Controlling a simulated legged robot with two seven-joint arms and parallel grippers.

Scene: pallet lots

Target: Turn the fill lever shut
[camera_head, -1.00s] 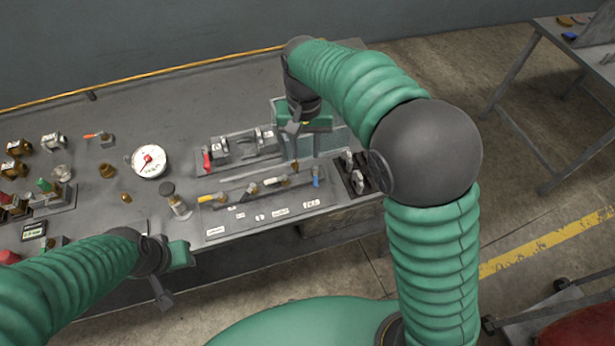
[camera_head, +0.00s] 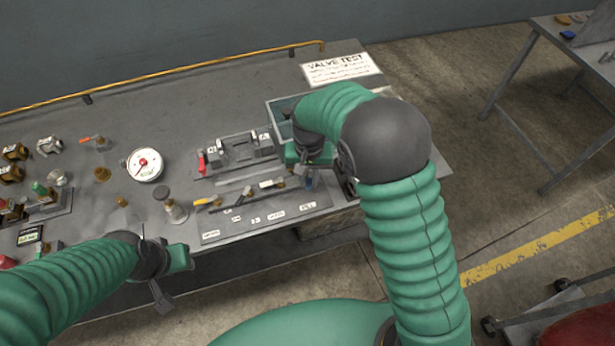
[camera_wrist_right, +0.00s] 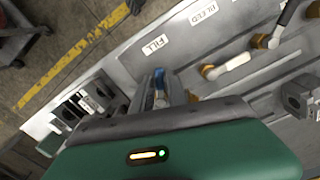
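The fill lever, with a blue handle (camera_head: 309,183), is at the right end of the row of levers on the grey valve panel (camera_head: 215,234). In the right wrist view the blue handle (camera_wrist_right: 158,77) lies beside the FILL label (camera_wrist_right: 155,45). My right gripper (camera_head: 310,172) is low over this lever. In the wrist view its fingers (camera_wrist_right: 160,92) are apart, one on each side of the handle, and I see no clear grip. The lever's base is partly hidden by the gripper. My left gripper (camera_head: 162,295) hangs at the bench's front edge, away from the levers; its opening is unclear.
White, black and yellow levers stand left of the fill lever; the white lever (camera_wrist_right: 234,62) is close by. A pressure gauge (camera_head: 145,165), a red-handled fixture (camera_head: 202,162) and a clear tank (camera_head: 283,108) are on the bench. A VALVE TEST sign (camera_head: 340,68) lies behind.

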